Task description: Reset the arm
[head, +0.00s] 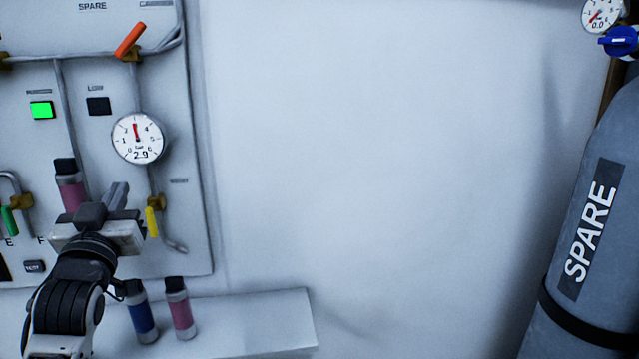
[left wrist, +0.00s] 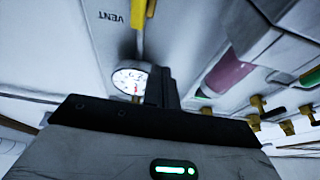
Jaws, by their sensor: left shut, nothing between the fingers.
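My left gripper (head: 117,196) is in front of the panel at the lower left of the head view. Its fingers are shut together with nothing between them. In the left wrist view the shut fingers (left wrist: 161,88) point up toward the panel, near a round gauge (left wrist: 130,80). In the head view this gripper is just right of a pink cartridge with a dark cap (head: 70,185) mounted on the panel, and partly covers its lower end. My right gripper is not in view.
The panel (head: 195,215) carries a gauge (head: 138,139), an orange handle (head: 130,39), a yellow handle (head: 152,222) and a green handle (head: 9,221). A blue cartridge (head: 141,316) and a pink cartridge (head: 181,312) stand on a ledge (head: 265,320). A grey SPARE cylinder (head: 610,240) stands right. Mid-wall is clear.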

